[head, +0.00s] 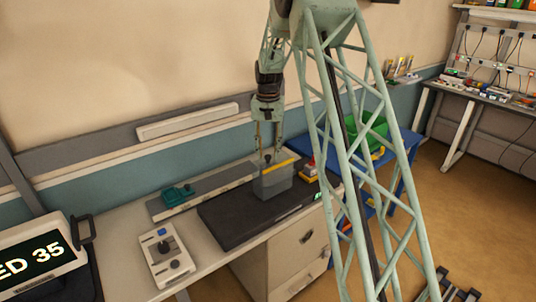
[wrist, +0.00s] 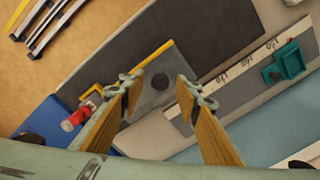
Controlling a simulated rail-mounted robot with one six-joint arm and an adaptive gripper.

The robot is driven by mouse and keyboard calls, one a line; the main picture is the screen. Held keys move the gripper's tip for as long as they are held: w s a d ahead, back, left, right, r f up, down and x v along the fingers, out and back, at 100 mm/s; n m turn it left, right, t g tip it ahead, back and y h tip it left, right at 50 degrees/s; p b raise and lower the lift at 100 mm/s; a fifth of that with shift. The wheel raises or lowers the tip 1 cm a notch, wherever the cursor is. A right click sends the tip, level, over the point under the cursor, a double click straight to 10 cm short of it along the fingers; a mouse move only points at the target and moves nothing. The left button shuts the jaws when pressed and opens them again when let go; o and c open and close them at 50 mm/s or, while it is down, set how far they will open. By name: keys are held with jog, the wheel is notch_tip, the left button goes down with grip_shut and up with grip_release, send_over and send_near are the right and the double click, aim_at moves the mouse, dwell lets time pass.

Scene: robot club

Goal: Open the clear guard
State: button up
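The clear guard (head: 273,185) is a grey, see-through box with a yellow strip along its top edge. It stands on a dark base plate (head: 230,222) on the bench and looks closed. In the wrist view the guard (wrist: 183,62) shows as a grey panel with the yellow strip on its left and a dark round spot. My gripper (head: 267,150) points down just above the guard. In the wrist view my gripper (wrist: 159,88) has its two wooden fingers spread wide with nothing held between them. I cannot tell whether a fingertip touches the guard.
A teal block (head: 177,194) sits on a grey marked rail (head: 215,184) behind the plate. A control box with a joystick (head: 166,256) and a display (head: 40,262) stand at left. Red and yellow parts (head: 309,170) lie right of the guard, near a blue table (head: 400,150) with a green bin (head: 370,130).

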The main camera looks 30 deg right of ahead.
jog(key=shift+f, duration=0.25)
grip_shut()
dwell(0.3)
